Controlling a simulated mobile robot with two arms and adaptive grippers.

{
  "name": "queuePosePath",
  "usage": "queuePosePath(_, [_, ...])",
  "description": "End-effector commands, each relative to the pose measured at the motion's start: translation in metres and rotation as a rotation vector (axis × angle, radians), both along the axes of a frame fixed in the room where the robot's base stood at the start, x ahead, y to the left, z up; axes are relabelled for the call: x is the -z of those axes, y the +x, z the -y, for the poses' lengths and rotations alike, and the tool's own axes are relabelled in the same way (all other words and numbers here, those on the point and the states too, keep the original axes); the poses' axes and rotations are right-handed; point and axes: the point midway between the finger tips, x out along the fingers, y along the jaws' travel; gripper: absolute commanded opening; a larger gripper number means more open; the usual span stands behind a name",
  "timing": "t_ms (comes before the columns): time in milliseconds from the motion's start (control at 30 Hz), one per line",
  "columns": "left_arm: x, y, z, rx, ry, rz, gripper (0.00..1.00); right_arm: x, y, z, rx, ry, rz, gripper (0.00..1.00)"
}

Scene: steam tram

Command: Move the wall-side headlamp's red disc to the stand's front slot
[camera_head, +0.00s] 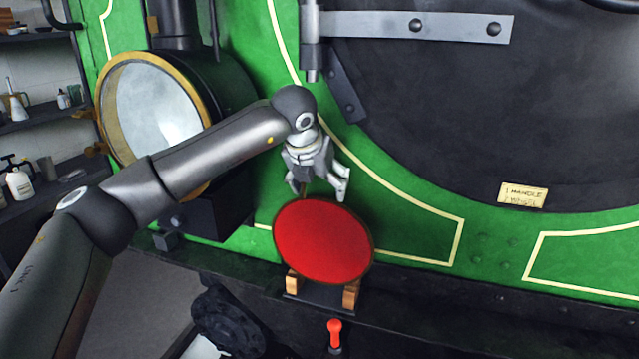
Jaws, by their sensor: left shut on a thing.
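The red disc (322,243) with a thin dark rim stands upright at the stand (305,294), a dark base with wooden blocks on the ledge. The disc hides most of the stand, so I cannot tell which slot it is in or above. My left gripper (318,190) is shut on the disc's top, at a small tab partly hidden by the fingers. The headlamp (150,108), with a brass rim and pale glass, is at the left, partly behind my left arm; no red disc shows on it. My right gripper is not in view.
A red-handled lever (335,334) stands just in front of the stand. The green tram front and a dark round door (480,110) with a strap hinge rise behind. Shelves (40,125) with bottles are at the far left.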

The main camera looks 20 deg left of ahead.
Motion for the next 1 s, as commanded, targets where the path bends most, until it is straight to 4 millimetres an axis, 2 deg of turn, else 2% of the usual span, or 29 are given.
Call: queuePosePath(1000, [-0.0013, -0.0004, 0.0002, 0.000, 0.000, 0.002, 0.23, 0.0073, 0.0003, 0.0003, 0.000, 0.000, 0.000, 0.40])
